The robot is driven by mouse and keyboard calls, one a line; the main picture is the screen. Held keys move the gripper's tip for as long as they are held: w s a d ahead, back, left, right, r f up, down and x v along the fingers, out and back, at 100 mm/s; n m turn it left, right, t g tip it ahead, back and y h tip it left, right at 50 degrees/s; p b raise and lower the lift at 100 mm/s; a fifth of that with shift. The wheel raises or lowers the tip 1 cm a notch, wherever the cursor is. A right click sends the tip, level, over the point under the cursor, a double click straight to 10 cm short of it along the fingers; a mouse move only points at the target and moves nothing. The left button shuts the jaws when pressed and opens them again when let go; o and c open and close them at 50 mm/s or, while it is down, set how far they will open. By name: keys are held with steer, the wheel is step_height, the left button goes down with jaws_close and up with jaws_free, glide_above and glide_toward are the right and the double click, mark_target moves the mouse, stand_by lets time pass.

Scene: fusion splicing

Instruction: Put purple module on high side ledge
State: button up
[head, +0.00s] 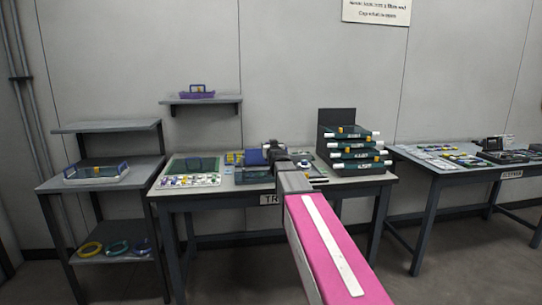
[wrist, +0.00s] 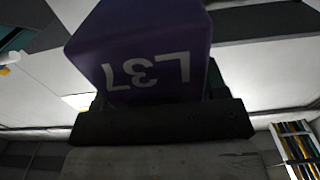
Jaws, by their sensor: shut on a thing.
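A purple module (wrist: 145,55) marked "L37" fills the upper middle of the wrist view, its label upside down. My gripper (wrist: 160,122) is shut on it; the dark jaw body crosses just below the module. In the head view my gripper (head: 273,152) is above the middle table, at the end of my pink arm; the module cannot be told clearly there. A wall ledge (head: 216,100) is up and left of my gripper, with a purple handled carrier (head: 197,91) on it. A side rack's top shelf (head: 106,127) at the left is bare.
The middle table (head: 215,193) holds a mat with small parts (head: 190,180), a blue box (head: 254,157) and a stack of green trays (head: 355,147). The rack's middle shelf holds a tray (head: 97,173). A second table (head: 435,172) stands right.

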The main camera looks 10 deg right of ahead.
steer(key=shift+f, duration=1.8)
steer(key=shift+f, duration=0.1)
steer(key=o, duration=1)
steer(key=shift+o, duration=0.2)
